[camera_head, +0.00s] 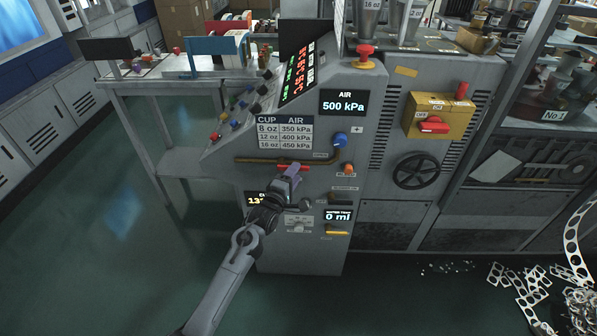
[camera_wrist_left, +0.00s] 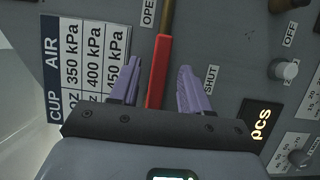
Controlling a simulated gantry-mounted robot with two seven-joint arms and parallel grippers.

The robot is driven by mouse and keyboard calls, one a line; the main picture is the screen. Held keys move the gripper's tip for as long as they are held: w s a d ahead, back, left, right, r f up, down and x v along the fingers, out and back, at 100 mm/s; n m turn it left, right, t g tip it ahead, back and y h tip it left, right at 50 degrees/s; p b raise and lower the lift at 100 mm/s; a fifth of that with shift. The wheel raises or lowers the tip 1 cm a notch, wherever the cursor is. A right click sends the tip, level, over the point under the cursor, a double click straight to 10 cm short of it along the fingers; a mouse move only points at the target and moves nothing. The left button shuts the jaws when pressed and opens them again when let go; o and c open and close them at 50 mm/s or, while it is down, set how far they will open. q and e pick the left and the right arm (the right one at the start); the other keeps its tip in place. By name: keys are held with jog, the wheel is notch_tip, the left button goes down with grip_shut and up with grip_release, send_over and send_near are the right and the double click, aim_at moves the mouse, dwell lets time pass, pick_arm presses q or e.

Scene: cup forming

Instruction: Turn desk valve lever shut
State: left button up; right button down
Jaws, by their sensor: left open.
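The red valve lever (camera_head: 292,167) is on the front of the grey machine, beside a brass pipe (camera_head: 255,160) under the cup and air table. In the left wrist view the red lever (camera_wrist_left: 155,88) stands between my two purple fingers, with brass-coloured metal above it. My left gripper (camera_head: 287,178) is open around the lever, with a gap visible on both sides; I see no clear contact. An OPEN label (camera_wrist_left: 148,14) lies above and left of the lever, and a SHUT label (camera_wrist_left: 211,79) lies to its right. My right gripper is not in view.
A blue knob (camera_head: 341,139) and an orange button (camera_head: 348,169) sit right of the lever. The AIR display (camera_head: 344,102) reads 500 kPa. A counter display and small knobs lie below. A black handwheel (camera_head: 416,171) is farther right. Floor at the left is clear.

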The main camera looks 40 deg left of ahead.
pick_arm(q)
jog(key=shift+b+x, duration=0.45)
jog(key=shift+x, duration=1.45)
grip_shut()
